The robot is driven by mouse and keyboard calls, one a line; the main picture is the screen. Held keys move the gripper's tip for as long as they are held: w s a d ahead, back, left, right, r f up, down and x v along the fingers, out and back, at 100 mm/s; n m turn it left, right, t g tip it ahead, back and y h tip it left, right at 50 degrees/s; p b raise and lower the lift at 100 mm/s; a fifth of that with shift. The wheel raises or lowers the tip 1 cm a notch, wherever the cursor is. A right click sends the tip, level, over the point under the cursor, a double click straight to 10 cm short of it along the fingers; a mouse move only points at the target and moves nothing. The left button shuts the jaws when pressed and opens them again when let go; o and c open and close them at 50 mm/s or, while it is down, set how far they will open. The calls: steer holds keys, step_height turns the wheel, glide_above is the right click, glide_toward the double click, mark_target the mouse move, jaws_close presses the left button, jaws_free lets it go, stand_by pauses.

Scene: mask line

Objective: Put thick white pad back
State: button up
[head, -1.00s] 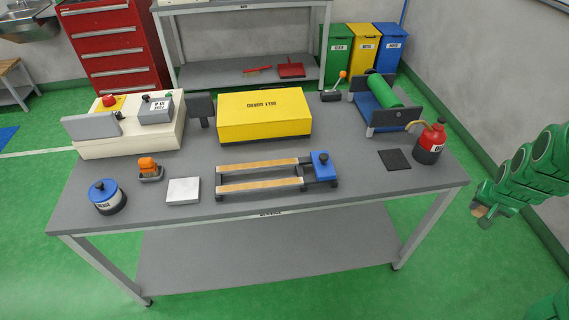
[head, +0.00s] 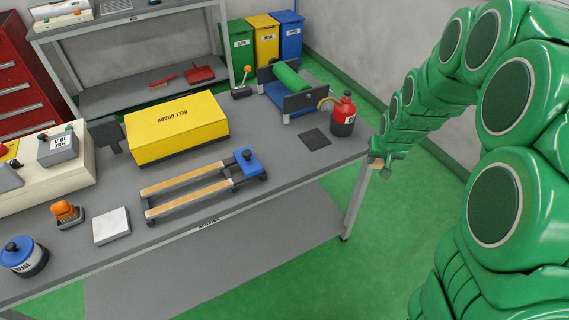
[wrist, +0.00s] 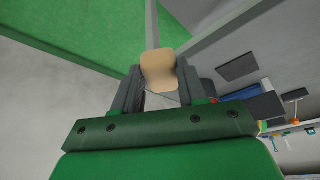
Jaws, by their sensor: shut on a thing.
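My gripper (head: 380,167) is at the right of the table, just beyond its right edge in the head view. In the wrist view my gripper (wrist: 161,88) is shut on a tan, rounded pad (wrist: 158,68), which sticks out past the fingertips. Only a small tan bit of this pad (head: 376,163) shows in the head view. A flat white pad (head: 111,226) lies on the table near the front edge, left of the wooden-railed frame, well away from my gripper. I cannot tell the held pad's thickness.
The grey table (head: 290,165) bears a yellow box (head: 177,128), a railed frame with a blue block (head: 247,163), a red oil can (head: 343,116), a thin dark square (head: 315,138), an orange-topped item (head: 66,212) and a blue-lidded tin (head: 24,256). Green floor is clear at the right.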

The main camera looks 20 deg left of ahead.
steer(key=s+a+r+n+g+y, duration=0.1)
steer(key=s+a+r+n, duration=0.15)
steer(key=s+a, duration=0.55)
steer(key=s+a+r+n+y, duration=0.15)
steer(key=s+a+n, duration=0.25)
steer(key=a, duration=0.8)
steer(key=shift+n, duration=0.25)
steer(key=shift+w+a+f, duration=1.05)
steer(key=shift+w+f, duration=0.45)
steer(key=shift+w, duration=0.45)
steer(key=shift+w+a+f, duration=1)
steer(key=shift+w+f, duration=0.5)
steer(key=shift+w, duration=0.5)
steer(key=shift+w+a+f, duration=1.05)
steer(key=shift+w+f, duration=0.45)
steer(key=shift+w, duration=0.45)
steer(key=shift+w+f, duration=0.15)
steer(key=shift+f, duration=1.5)
steer(key=shift+f, duration=0.1)
steer(key=o, duration=1.2)
